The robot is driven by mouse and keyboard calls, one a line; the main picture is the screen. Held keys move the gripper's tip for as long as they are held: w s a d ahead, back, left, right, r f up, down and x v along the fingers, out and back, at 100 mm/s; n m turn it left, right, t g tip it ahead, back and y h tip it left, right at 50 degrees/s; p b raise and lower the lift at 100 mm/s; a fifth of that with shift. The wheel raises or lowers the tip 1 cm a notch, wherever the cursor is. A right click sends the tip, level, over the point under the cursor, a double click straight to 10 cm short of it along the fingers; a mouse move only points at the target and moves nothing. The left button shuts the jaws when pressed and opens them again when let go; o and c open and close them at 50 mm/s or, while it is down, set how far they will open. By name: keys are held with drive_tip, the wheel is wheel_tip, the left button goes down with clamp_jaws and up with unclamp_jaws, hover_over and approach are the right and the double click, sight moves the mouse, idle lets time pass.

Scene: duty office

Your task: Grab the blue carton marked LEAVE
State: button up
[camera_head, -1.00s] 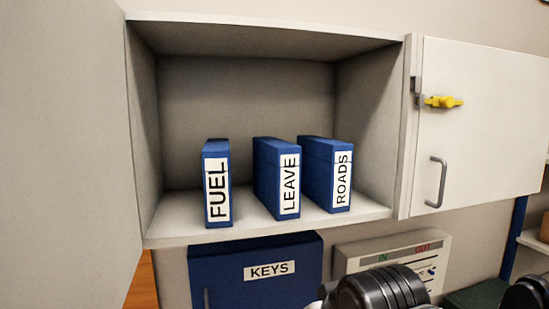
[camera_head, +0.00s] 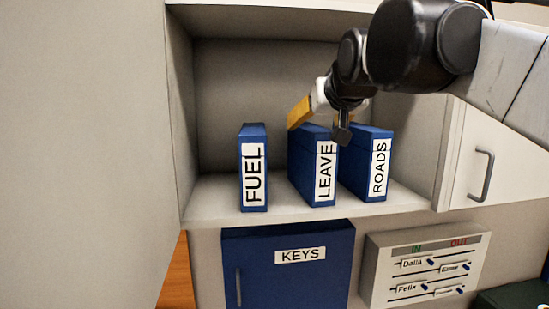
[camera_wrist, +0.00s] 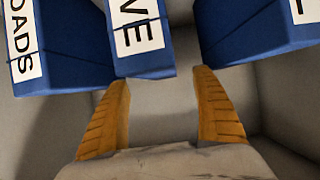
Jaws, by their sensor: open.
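The blue carton marked LEAVE (camera_head: 301,172) stands upright on the cabinet shelf between two like cartons. In the wrist view its label shows only "VE" (camera_wrist: 136,32), at top centre. My gripper (camera_head: 320,122) is at the top of the LEAVE carton in the head view, with an orange-yellow finger over its upper left edge; a dark part of my wrist covers the label's upper right. In the wrist view my gripper (camera_wrist: 161,78) is open and empty. Its fingertips lie to either side of the carton's near end; whether they touch it, I cannot tell.
The FUEL carton (camera_head: 252,132) stands left of LEAVE with a gap, and ROADS (camera_head: 358,165) stands close on the right. The shelf (camera_head: 215,200) has side walls and a top panel. A cabinet door (camera_head: 505,175) stands at right. A blue KEYS box (camera_head: 290,280) is below.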

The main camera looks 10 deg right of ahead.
sight(312, 127)
drive_tip(key=p+x, duration=0.1)
drive_tip(key=x, duration=0.4)
drive_tip(key=shift+w+p, duration=0.15)
drive_tip(key=shift+p, duration=0.25)
drive_tip(key=shift+s, duration=0.3)
drive_tip(key=shift+c, duration=1.2)
drive_tip(key=c, duration=1.3)
